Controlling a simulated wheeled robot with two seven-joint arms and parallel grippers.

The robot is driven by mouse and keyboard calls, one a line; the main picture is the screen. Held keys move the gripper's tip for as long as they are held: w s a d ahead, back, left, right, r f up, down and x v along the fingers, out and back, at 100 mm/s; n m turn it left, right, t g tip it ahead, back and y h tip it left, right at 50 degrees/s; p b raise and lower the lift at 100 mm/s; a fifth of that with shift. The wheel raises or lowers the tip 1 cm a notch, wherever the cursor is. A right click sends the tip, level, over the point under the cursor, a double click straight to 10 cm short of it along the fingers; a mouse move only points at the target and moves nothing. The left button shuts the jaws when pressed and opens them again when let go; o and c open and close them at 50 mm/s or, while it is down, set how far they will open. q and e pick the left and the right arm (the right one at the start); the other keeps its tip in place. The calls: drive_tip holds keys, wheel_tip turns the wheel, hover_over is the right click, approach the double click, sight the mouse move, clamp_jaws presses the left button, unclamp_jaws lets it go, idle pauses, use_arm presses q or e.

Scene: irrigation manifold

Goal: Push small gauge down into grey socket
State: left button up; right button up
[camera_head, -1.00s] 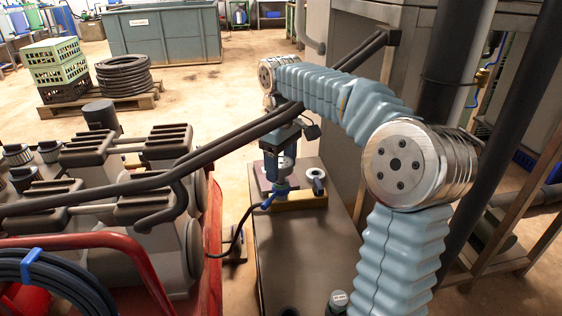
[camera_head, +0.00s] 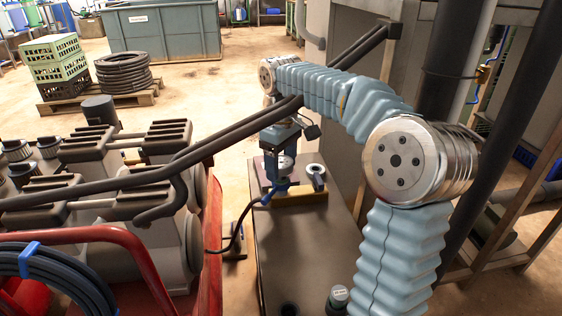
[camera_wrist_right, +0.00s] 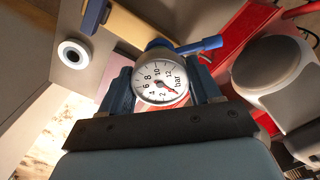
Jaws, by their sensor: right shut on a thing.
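My right gripper (camera_head: 277,172) points down over the far part of the dark bench and is shut on the small gauge (camera_head: 286,163). In the right wrist view the gauge's white dial (camera_wrist_right: 160,78) faces the camera, between the two blue-grey fingers. A blue fitting with a dark hose (camera_head: 268,198) shows just below the gauge. A pale grey ring with a dark hole (camera_head: 316,172) stands just right of the gripper; it also shows at upper left in the right wrist view (camera_wrist_right: 72,53). The gauge's lower end is hidden, so I cannot tell whether it sits in a socket. My left gripper is out of view.
A yellow block (camera_head: 300,197) lies on the dark bench (camera_head: 300,245), whose nearer top is mostly clear. A dark capped object (camera_head: 338,297) stands at its front. A red frame (camera_head: 120,255) and grey manifold units (camera_head: 85,165) stand left. Long dark bars cross the view.

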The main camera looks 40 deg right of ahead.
drive_tip(key=shift+f+b, duration=0.5)
drive_tip(key=shift+f, duration=0.35)
idle(0.9)
drive_tip(key=o, duration=1.3)
drive_tip(key=shift+r, duration=0.15)
wheel_tip(320, 180, up, 2)
drive_tip(key=p, duration=0.2)
drive_tip(key=shift+r+p, duration=0.2)
drive_tip(key=shift+p, duration=0.15)
wheel_tip(320, 180, up, 4)
drive_tip(key=p, duration=0.4)
drive_tip(key=shift+r, duration=0.25)
drive_tip(key=shift+f, duration=0.15)
